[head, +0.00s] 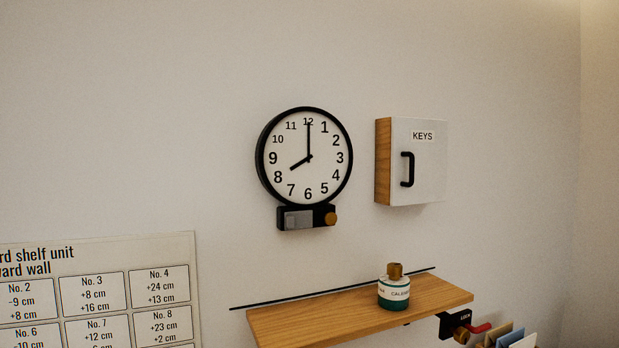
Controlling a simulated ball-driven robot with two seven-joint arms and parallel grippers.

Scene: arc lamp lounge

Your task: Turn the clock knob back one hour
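A round wall clock (305,157) with a black rim and white face hangs on the wall near the middle of the head view. Its short hand points at 8 and its long hand at 12. Under it is a black box with a grey panel (298,220) and a round brass-coloured clock knob (330,219) at its right end. Neither of my grippers shows in this view, and nothing touches the knob.
A key cabinet (420,160) with a black handle hangs right of the clock. Below, a wooden shelf (350,317) carries a green-and-white bottle (394,290). A lock box (456,325) with a red lever sits under the shelf's right end. A chart (100,290) hangs lower left.

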